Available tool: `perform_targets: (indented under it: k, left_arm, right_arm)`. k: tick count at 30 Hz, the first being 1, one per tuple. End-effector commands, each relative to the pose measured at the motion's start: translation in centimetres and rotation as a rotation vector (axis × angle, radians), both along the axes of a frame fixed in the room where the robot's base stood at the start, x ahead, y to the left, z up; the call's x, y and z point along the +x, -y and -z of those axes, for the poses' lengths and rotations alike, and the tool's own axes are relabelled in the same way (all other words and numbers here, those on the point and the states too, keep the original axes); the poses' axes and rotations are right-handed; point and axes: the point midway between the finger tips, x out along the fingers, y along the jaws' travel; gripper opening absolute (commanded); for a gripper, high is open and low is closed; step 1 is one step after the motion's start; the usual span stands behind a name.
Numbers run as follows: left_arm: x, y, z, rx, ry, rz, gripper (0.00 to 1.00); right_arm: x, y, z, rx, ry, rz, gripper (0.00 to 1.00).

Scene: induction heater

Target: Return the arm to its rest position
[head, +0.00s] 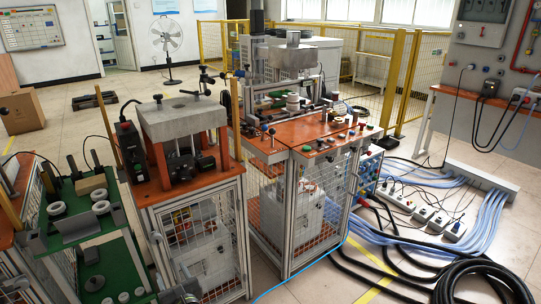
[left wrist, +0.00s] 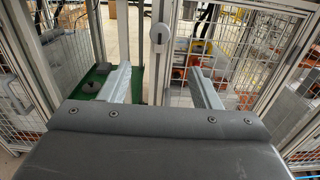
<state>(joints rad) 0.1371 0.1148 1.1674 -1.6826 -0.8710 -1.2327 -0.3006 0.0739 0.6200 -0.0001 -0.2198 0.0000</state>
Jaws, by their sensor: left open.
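My left gripper (head: 180,292) shows at the bottom edge of the head view, low in front of the caged cabinet (head: 200,245); most of it is cut off by the frame. In the left wrist view, its two pale fingers (left wrist: 159,72) stand wide apart with nothing between them. Behind the fingers are a pale cabinet post with a grey latch (left wrist: 159,33) and mesh panels; I cannot tell the exact gap to them. My right gripper is not in view.
A green workbench (head: 85,235) with white rings stands left of the cabinet. The orange-topped machine bench (head: 300,145) stands to the right. Black cables (head: 470,280) and blue hoses (head: 420,235) lie on the floor at right.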

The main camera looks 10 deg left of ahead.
Motion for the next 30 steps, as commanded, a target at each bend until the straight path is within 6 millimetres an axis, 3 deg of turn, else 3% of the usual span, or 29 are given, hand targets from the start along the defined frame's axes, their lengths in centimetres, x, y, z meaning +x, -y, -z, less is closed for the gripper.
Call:
perform_targets:
  k: [4,8,12,18,24,30]
  left_arm:
    - [-1.3,-0.1,2.9,-0.108,-0.012,-0.005,0.57]
    - [-5.1,0.0,9.7,-0.383,-0.021,-0.048,0.57]
    - [-11.7,1.2,18.1,-0.771,0.01,-0.184,0.57]
    - [-22.7,4.4,27.0,-1.259,0.147,-0.522,0.57]
    - [-34.1,8.2,32.1,-1.606,0.415,-0.991,0.57]
    - [-42.8,10.8,34.0,-1.738,0.749,-1.416,0.57]
  right_arm:
    - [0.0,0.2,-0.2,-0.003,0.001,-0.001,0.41]
    - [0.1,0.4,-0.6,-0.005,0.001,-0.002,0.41]
    - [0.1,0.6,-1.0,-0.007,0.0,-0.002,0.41]
    - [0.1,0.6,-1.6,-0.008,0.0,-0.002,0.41]
    - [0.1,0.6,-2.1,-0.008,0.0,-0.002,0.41]
    - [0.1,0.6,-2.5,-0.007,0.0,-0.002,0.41]
